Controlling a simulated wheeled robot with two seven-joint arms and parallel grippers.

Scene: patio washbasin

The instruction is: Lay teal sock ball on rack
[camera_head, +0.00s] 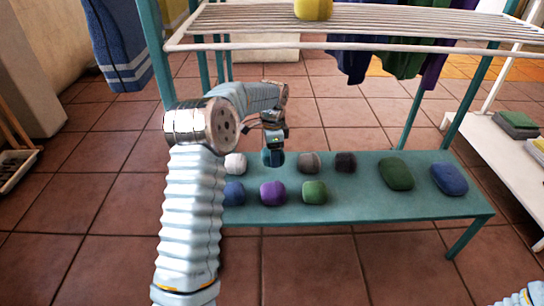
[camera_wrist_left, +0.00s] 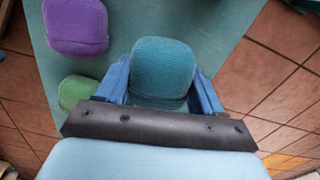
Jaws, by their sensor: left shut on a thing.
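The teal sock ball (camera_head: 266,158) is at my left gripper (camera_head: 272,152), in the back row over the teal bench. In the left wrist view the teal sock ball (camera_wrist_left: 163,68) sits between the two blue fingers of my left gripper (camera_wrist_left: 162,92), which is shut on it. I cannot tell whether the ball still touches the bench. The rack (camera_head: 400,22) is a white slatted shelf above and behind the bench, with a yellow ball (camera_head: 314,9) on it. My right gripper is not in view.
The teal bench (camera_head: 400,207) holds several other balls: white (camera_head: 236,163), grey (camera_head: 309,162), dark (camera_head: 345,162), blue (camera_head: 234,193), purple (camera_head: 272,193) and green (camera_head: 314,192). Larger green (camera_head: 396,174) and blue (camera_head: 449,179) bundles lie right. Dark clothes (camera_head: 385,62) hang below the rack's right part.

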